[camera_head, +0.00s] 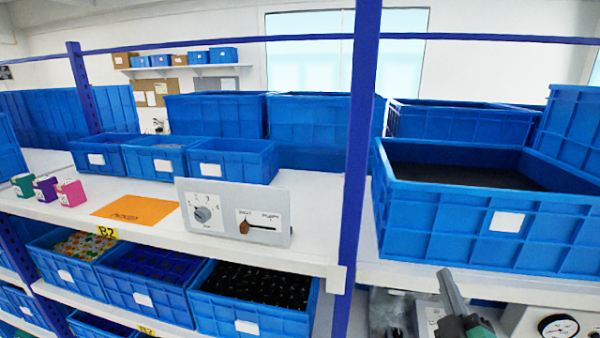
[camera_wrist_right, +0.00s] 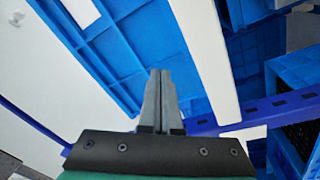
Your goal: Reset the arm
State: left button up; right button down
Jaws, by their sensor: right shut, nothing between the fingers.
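My right gripper (camera_head: 452,292) is at the lower right of the head view, in front of the right shelf and below the large blue bin. In the right wrist view its two fingers (camera_wrist_right: 160,95) are together with nothing between them. My left gripper is not in the head view. A grey panel (camera_head: 283,212) with a rotary switch (camera_head: 203,214) stands upright on the upper shelf, left of the blue post. It also carries a brown slider knob (camera_head: 245,224). My right gripper is well apart from the panel, to its lower right.
A blue post (camera_head: 358,150) stands between the panel and the large blue bin (camera_head: 450,228). An orange sheet (camera_head: 135,209) and small coloured boxes (camera_head: 70,193) lie left of the panel. Filled bins (camera_head: 250,315) sit on the lower shelf. A round gauge (camera_head: 558,327) is at lower right.

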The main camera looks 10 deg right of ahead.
jog(key=s+a+r+m+t+y, duration=0.25)
jog(key=a+r, duration=0.35)
jog(key=r, duration=0.4)
jog(key=s+a+r+m+t+y, duration=0.1)
jog(key=s+a+r+m+t, duration=0.3)
jog(key=r, duration=0.6)
jog(key=s+a+r+t+y, duration=0.3)
jog(key=s+a+r+y, duration=0.3)
jog(key=r, duration=0.5)
jog(key=shift+s+a+n+p, duration=0.35)
jog(key=shift+s+a, duration=0.6)
jog(key=shift+a, duration=0.25)
jog(key=shift+y, duration=0.25)
